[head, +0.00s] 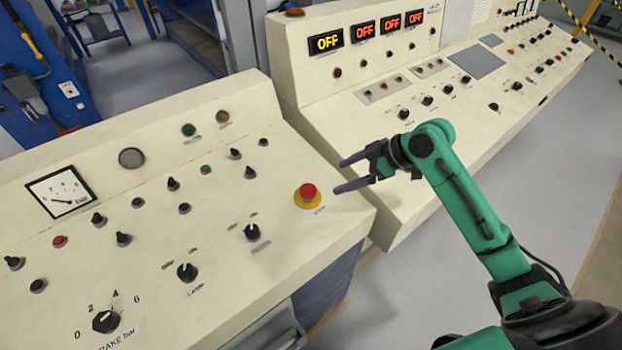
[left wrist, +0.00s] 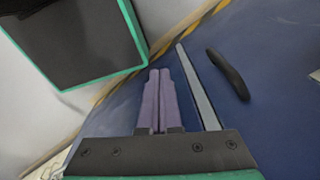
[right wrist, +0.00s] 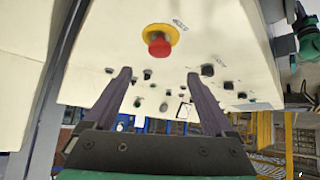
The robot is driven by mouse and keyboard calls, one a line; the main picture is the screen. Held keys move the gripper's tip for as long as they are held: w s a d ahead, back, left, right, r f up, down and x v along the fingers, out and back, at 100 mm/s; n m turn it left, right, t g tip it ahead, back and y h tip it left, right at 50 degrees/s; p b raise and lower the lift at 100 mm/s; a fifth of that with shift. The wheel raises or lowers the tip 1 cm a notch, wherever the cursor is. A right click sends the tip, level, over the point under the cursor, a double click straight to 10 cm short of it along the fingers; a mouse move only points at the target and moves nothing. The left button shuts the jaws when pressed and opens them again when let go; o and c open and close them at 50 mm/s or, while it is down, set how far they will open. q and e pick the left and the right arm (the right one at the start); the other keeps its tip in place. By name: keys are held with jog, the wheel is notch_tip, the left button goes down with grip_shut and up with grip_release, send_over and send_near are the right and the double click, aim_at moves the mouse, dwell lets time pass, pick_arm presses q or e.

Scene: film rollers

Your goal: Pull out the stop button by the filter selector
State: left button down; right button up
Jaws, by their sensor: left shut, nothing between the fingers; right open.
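The red stop button (head: 308,190) sits on a round yellow base at the right side of the near cream console. A black selector knob (head: 252,232) is down-left of it; its label is too small to read. My right gripper (head: 339,176) is open and empty, just right of the button, fingers pointing towards it. In the right wrist view the button (right wrist: 158,48) appears beyond the open fingertips (right wrist: 159,73), roughly centred between them, not gripped. My left gripper (left wrist: 160,72) is shut and empty in the left wrist view, away from the button.
The near console (head: 130,285) carries several other knobs and lamps and a pressure gauge (head: 62,190). A second console (head: 335,110) with OFF displays stands behind my right gripper. In the left wrist view, a grey bar (left wrist: 198,90) and a black handle (left wrist: 228,75) lie beyond the left fingers.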

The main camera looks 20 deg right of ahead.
aim_at(310, 190)
jog(key=p+x, duration=0.1)
jog(key=x, duration=0.9)
jog(key=shift+w+a+f+p, duration=0.15)
jog(key=shift+w+p, duration=0.1)
jog(key=shift+p, duration=0.15)
jog(key=shift+w+a+f, duration=0.1)
jog(key=shift+a+f, duration=0.05)
jog(key=shift+f, duration=0.15)
pick_arm(q)
jog(key=shift+w+d+r, duration=0.1)
jog(key=shift+w+r, duration=0.05)
jog(key=shift+r, duration=0.45)
jog(key=shift+w+d+r, duration=0.1)
jog(key=shift+w+r, duration=0.05)
jog(key=shift+r, duration=0.4)
jog(key=shift+s, duration=0.1)
